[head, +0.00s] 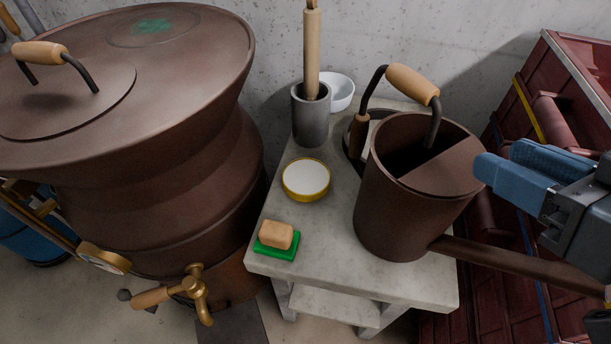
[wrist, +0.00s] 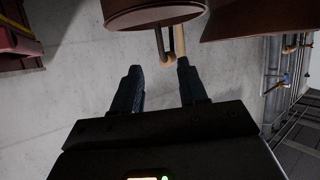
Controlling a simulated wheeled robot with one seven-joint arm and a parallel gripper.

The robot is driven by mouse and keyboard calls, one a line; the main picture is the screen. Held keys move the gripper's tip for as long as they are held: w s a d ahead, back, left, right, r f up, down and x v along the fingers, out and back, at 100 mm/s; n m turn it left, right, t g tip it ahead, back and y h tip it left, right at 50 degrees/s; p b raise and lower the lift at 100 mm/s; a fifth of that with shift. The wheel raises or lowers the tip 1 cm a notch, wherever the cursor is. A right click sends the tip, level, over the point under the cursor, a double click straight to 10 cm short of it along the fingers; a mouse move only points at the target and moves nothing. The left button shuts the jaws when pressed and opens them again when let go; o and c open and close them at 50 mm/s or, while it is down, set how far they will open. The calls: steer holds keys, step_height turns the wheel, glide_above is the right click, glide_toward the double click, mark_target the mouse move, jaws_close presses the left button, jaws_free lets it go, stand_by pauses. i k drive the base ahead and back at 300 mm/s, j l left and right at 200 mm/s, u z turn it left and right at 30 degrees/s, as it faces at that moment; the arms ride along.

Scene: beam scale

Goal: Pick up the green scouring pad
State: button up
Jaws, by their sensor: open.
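The green scouring pad (head: 272,252) lies flat near the front left corner of the small concrete table (head: 330,273) in the head view. A tan block (head: 276,235), like a sponge or soap, rests on top of it and hides most of its upper face. My gripper (head: 510,170) is at the right of the head view, beside the brown watering can and well to the right of the pad. In the wrist view my gripper (wrist: 158,80) is open with nothing between its fingers. The pad does not show in the wrist view.
A brown watering can (head: 405,215) with a wooden handle stands between my gripper and the pad. A yellow-rimmed white dish (head: 306,180), a grey cup (head: 312,120) and a white bowl (head: 341,90) stand behind the pad. A large brown vessel (head: 190,170) with a tap stands left.

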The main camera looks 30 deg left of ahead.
mark_target(277, 239)
steer(key=j+u, duration=0.35)
steer(key=i+j+u, duration=0.1)
steer(key=j+u, duration=0.25)
steer(key=i+j+u, duration=0.1)
steer(key=j+u, duration=0.25)
